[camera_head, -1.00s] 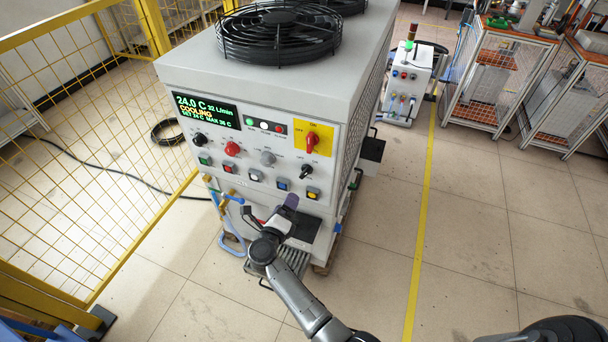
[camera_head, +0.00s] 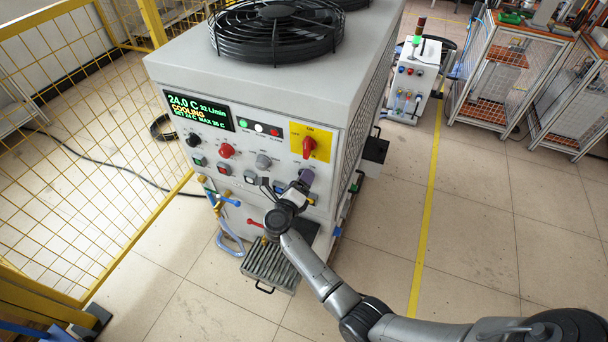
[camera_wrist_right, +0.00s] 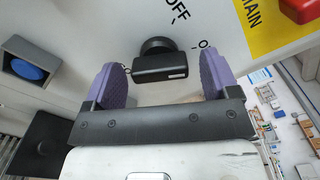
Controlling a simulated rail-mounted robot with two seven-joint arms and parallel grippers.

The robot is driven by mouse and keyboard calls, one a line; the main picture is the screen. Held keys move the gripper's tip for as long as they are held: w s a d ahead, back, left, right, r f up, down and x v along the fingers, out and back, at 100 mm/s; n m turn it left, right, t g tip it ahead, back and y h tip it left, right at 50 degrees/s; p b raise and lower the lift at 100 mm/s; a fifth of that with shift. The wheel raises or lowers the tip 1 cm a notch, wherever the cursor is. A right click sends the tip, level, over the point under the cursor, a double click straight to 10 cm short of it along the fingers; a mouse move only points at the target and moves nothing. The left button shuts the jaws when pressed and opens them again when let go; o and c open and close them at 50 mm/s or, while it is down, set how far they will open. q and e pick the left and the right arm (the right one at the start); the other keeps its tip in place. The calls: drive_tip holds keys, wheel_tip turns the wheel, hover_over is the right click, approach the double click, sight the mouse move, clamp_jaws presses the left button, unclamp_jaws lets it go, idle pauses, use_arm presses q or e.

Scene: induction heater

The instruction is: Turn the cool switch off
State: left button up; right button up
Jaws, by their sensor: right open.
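The cool switch is a black rotary knob (camera_wrist_right: 155,62) on the front panel, with an OFF label close to it in the right wrist view. My right gripper (camera_wrist_right: 160,85) is open, its two purple fingertips on either side of the knob. A gap shows on both sides, so it is not gripped. In the head view the right gripper (camera_head: 290,183) is at the lower right of the panel and hides the knob. The grey cooling machine (camera_head: 250,105) has a lit display (camera_head: 198,110) reading COOLING and 24.0 C. My left gripper is not in view.
A red main switch on a yellow plate (camera_head: 297,133) sits just above the gripper. A red knob (camera_head: 227,151), a grey knob (camera_head: 263,161) and several push buttons are close by on the panel. A yellow mesh fence (camera_head: 75,150) stands left.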

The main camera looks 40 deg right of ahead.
drive_tip(key=shift+w+d, duration=0.2)
drive_tip(key=shift+d, duration=0.3)
drive_tip(key=c, duration=0.9)
